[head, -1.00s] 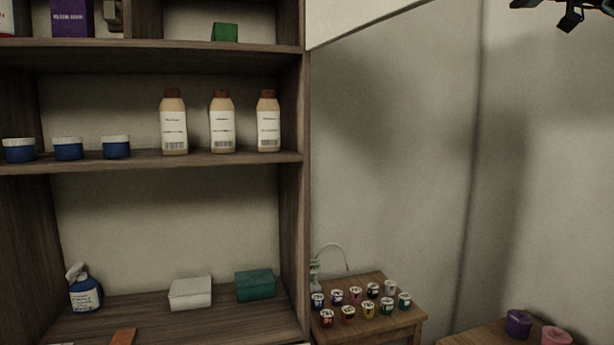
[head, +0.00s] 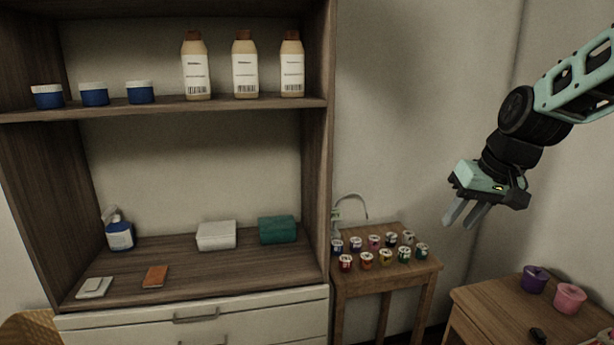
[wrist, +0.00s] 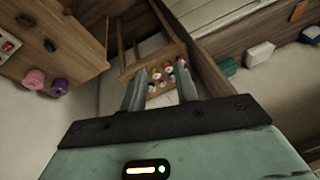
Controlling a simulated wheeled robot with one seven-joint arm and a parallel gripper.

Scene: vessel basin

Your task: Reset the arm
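My gripper (head: 463,217) hangs in the air at the right of the head view, in front of the bare wall. Its two grey fingers point down and left. They stand apart with nothing between them, so it is open and empty. In the wrist view the fingers (wrist: 160,88) are also apart, with the small table and its cups seen beyond them. The arm comes in from the upper right of the head view.
A wooden shelf unit (head: 316,180) with bottles, jars and boxes stands left. A small table (head: 385,281) holds several paint cups. Another table (head: 490,300) at lower right bears a purple pot (head: 534,280) and a pink pot (head: 569,298). Air around my gripper is clear.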

